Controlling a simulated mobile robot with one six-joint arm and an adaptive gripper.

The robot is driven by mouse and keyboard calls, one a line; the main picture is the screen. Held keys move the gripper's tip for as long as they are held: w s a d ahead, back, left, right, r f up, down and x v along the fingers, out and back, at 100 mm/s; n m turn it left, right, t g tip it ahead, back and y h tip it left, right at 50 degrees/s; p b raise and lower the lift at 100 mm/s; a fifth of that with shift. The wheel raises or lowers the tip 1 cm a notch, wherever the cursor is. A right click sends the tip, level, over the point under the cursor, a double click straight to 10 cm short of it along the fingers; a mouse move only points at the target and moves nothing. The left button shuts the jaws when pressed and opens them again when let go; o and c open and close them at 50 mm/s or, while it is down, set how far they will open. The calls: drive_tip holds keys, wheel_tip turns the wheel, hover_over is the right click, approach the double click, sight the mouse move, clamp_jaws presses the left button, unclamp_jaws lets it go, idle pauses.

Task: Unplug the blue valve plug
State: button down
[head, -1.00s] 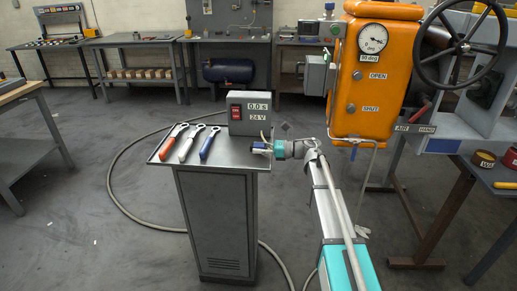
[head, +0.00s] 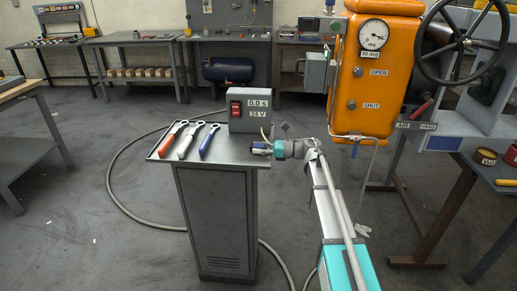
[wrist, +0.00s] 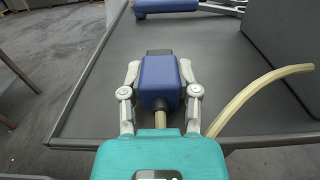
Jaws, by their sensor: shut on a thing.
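The blue valve plug (wrist: 161,80) sits between the two grey fingers of my gripper (wrist: 160,74) in the wrist view. My gripper is shut on it. Its dark front end points away from me, and a pale cable (wrist: 262,93) shows at its back and curves off to the right. In the head view, my gripper (head: 266,149) is at the right end of the cabinet's tray top (head: 237,156), and the plug is small and partly hidden there. I cannot tell whether the plug touches the tray. No socket shows around its front end.
Wrenches with red, white (head: 188,143) and blue handles lie on the tray. A grey 24 V box (head: 249,110) stands behind them. An orange valve housing (head: 378,90) with a gauge and a handwheel (head: 463,30) are at the right. A cable (head: 109,180) loops across the floor.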

drive_tip(key=shift+f, duration=0.25)
drive_tip(key=shift+c, duration=1.3)
unclamp_jaws()
drive_tip(key=shift+d, duration=0.15)
drive_tip(key=d, duration=1.2)
drive_tip(key=shift+s, duration=0.15)
drive_tip(key=shift+a, duration=0.1)
clamp_jaws()
idle(0.3)
